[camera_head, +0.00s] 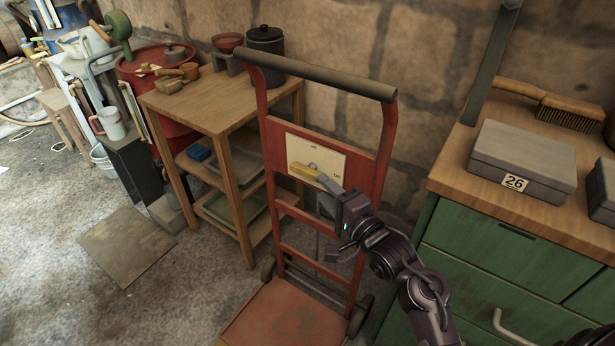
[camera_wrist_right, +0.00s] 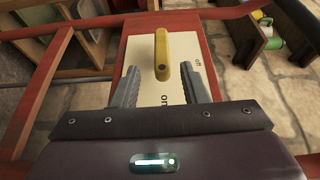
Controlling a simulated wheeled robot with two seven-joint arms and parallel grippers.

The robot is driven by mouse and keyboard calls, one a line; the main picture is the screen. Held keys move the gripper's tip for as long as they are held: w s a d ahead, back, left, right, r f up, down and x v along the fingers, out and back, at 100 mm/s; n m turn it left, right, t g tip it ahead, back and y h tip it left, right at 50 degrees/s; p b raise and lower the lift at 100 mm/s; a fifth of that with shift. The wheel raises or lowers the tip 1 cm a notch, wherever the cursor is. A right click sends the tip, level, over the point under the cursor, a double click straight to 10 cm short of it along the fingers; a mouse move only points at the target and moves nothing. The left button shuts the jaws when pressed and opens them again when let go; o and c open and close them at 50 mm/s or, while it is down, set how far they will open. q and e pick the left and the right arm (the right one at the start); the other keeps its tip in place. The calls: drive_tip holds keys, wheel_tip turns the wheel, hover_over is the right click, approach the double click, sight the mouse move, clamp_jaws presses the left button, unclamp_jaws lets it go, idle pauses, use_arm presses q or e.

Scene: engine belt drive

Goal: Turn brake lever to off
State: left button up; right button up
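The brake lever (camera_head: 304,171) is a yellow bar on a cream panel (camera_head: 328,157) fixed to a red hand truck (camera_head: 384,140). The panel carries "off" near its top edge and "on" near its right edge in the head view. In the right wrist view the lever (camera_wrist_right: 162,50) stands upright in the picture, with a dark dot near its lower end. My right gripper (camera_wrist_right: 160,72) is open, its grey fingers on either side of the lever's lower end, with gaps visible. In the head view the right gripper (camera_head: 323,184) covers the panel's lower right. My left gripper is out of view.
A wooden shelf table (camera_head: 205,100) with pots stands left of the hand truck. A green cabinet (camera_head: 480,250) with a wooden top and a grey box (camera_head: 522,160) marked 26 stands at right. A stone wall is behind. The floor at front left is mostly open.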

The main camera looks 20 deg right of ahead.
sight(314, 178)
drive_tip(key=shift+w+a+r, duration=0.1)
drive_tip(key=shift+w+r, duration=0.05)
drive_tip(key=shift+w, duration=0.25)
drive_tip(key=b+x, duration=0.1)
drive_tip(key=x, duration=0.6)
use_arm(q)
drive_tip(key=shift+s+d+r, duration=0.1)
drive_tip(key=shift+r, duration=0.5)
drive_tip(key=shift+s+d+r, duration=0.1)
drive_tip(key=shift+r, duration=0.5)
use_arm(e)
clamp_jaws()
